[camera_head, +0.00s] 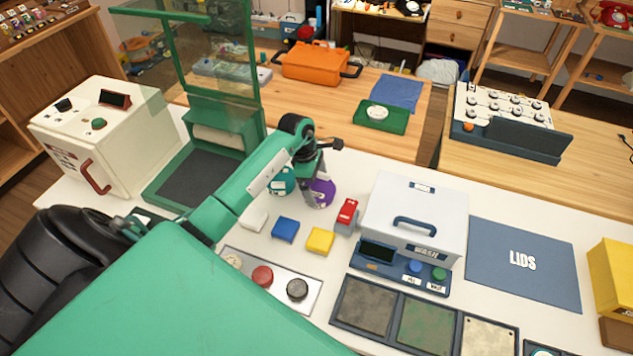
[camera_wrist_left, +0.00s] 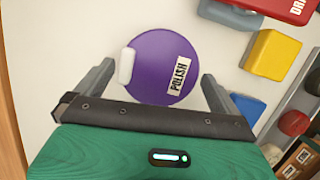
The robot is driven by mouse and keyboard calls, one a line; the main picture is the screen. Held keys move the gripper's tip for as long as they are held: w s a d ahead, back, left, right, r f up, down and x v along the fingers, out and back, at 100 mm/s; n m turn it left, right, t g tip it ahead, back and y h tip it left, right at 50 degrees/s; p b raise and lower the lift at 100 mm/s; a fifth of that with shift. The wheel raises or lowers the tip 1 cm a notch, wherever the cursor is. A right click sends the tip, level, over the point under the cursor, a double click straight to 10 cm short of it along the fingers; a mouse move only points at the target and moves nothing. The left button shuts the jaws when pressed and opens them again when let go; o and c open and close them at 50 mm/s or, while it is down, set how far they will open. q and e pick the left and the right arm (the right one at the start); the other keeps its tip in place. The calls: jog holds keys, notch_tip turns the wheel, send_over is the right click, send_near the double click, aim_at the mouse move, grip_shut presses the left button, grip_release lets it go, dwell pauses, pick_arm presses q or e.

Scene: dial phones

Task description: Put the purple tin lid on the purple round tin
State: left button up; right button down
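A purple round piece (camera_wrist_left: 160,62) with a white bar handle and a "POLISH" label sits below my left gripper (camera_wrist_left: 158,80) in the left wrist view. The gripper's two fingers are open, one on each side of it, and I cannot tell whether they touch it. In the head view the purple piece (camera_head: 322,193) is partly hidden by my left gripper (camera_head: 316,178). I cannot tell whether it is the lid alone or the lid on the tin. My right gripper is not in view.
A teal round piece (camera_head: 281,184) is beside it, partly hidden. Blue (camera_head: 285,229) and yellow (camera_head: 320,240) blocks and a red-topped item (camera_head: 347,213) lie nearby. A white "WASH" box (camera_head: 415,205) stands right of these. The blue "LIDS" mat (camera_head: 520,285) is bare.

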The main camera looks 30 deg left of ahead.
pick_arm(q)
jog(key=shift+r, duration=0.25)
jog(key=shift+a+r, duration=0.15)
jog(key=shift+r, duration=0.05)
jog(key=b+v, duration=0.3)
jog(key=v, duration=0.8)
jog(key=shift+r, duration=0.2)
